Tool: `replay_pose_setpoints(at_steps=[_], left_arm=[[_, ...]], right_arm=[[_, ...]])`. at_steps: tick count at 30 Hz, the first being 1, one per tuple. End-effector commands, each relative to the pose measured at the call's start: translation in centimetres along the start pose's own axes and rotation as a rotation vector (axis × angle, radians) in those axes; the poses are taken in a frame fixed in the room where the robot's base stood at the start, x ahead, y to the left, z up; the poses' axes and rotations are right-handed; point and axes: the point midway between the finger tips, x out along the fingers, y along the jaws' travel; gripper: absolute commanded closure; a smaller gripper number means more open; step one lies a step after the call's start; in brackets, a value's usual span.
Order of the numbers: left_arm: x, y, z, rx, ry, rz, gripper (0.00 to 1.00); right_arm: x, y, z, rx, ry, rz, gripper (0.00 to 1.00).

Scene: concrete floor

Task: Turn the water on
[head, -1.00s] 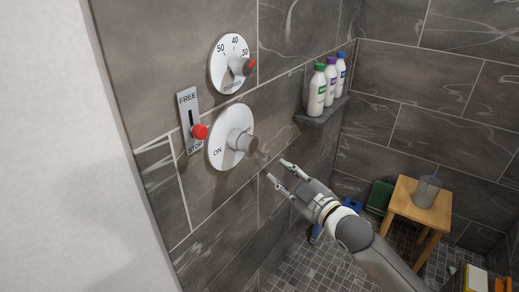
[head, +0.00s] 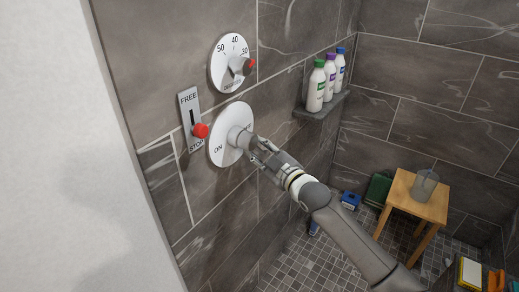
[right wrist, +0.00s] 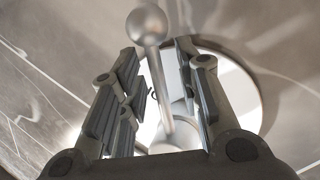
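The water control is a white round plate (head: 218,148) marked ON on the tiled wall, with a grey knob (head: 241,139) at its centre. In the right wrist view, a thin metal lever with a ball end (right wrist: 147,25) stands out in front of the white plate (right wrist: 242,88). My right gripper (head: 259,150) is at the knob, partly covering the lever in the head view. In the right wrist view its fingers (right wrist: 161,65) are apart, one on each side of the lever; I see no clear grip. My left gripper is not in view.
Above is a temperature dial (head: 220,65) with a red button. To the left is a FREE/STOP slider (head: 201,131) with a red knob. Bottles (head: 316,88) stand on a corner shelf (head: 322,107). A wooden stool (head: 410,203) with a clear cup (head: 424,187) stands at right.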

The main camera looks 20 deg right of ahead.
Motion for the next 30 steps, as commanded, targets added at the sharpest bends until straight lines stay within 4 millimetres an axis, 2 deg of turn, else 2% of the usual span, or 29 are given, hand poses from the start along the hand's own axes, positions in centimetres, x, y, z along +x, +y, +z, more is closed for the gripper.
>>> replay_pose_setpoints(at_steps=[5,13,23,30], left_arm=[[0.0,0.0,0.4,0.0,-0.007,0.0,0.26],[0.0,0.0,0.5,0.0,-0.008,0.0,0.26],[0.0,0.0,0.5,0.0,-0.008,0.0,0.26],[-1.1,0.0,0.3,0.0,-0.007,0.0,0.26]], right_arm=[[0.0,0.0,0.0,0.0,0.001,0.0,0.69],[0.0,0.0,0.0,0.0,0.001,0.0,1.0],[0.0,0.0,0.0,0.0,0.0,0.0,1.0],[-0.1,-0.2,-0.2,0.05,-0.015,-0.012,1.0]])
